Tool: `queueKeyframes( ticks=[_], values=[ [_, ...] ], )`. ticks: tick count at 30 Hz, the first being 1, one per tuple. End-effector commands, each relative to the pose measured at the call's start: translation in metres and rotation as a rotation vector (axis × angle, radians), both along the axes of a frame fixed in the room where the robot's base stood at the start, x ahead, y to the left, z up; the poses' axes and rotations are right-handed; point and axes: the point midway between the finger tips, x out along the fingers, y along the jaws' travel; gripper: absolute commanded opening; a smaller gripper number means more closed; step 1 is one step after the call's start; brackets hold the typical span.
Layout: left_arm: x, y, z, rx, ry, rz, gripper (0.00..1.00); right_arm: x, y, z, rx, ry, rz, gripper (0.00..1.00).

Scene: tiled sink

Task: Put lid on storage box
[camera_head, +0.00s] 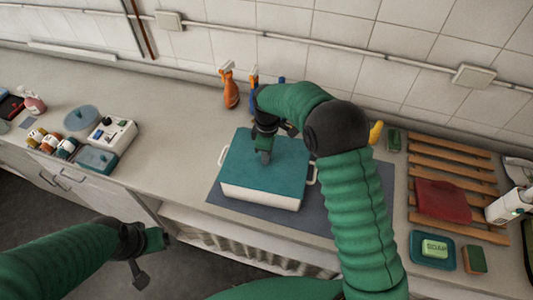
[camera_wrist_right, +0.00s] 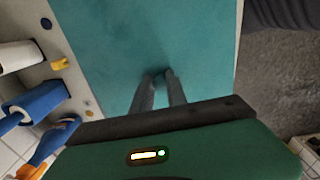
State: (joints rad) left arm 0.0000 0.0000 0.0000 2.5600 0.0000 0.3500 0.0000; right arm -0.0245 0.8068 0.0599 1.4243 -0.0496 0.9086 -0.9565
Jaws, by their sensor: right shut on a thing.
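The storage box (camera_head: 262,198) is white with a loop handle at each end and stands on a dark grey mat (camera_head: 222,204). Its teal lid (camera_head: 285,155) lies over the top, roughly lined up with the rim; I cannot tell whether it is fully seated. My right gripper (camera_head: 265,156) points down at the middle of the lid. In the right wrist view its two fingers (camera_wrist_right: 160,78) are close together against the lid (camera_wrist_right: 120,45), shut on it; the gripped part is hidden. My left gripper (camera_head: 148,257) is open and empty, in front of the counter at lower left.
An orange spray bottle (camera_head: 230,88) and blue bottles stand behind the box by the tiled wall. To the right are a wooden rack (camera_head: 440,155) with a red board and a soap dish (camera_head: 432,250). Several containers stand at the left. The counter left of the mat is clear.

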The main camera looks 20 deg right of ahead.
Motion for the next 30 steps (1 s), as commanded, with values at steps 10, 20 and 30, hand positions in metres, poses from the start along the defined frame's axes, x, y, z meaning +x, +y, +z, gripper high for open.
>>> queueKeyframes(
  ticks=[10,20,30],
  values=[
    [0.0001,0.0000,-0.0004,0.000,0.000,0.000,0.80,-0.0016,-0.0016,-0.0020,-0.003,0.006,-0.001,0.30],
    [0.0001,0.0000,-0.0003,0.000,0.000,0.000,0.80,-0.0013,-0.0011,-0.0012,-0.002,0.004,-0.001,0.45],
    [-0.0001,0.0000,-0.0002,0.000,0.000,0.000,0.80,-0.0012,-0.0008,-0.0007,-0.002,0.003,0.000,0.65]
  ],
)
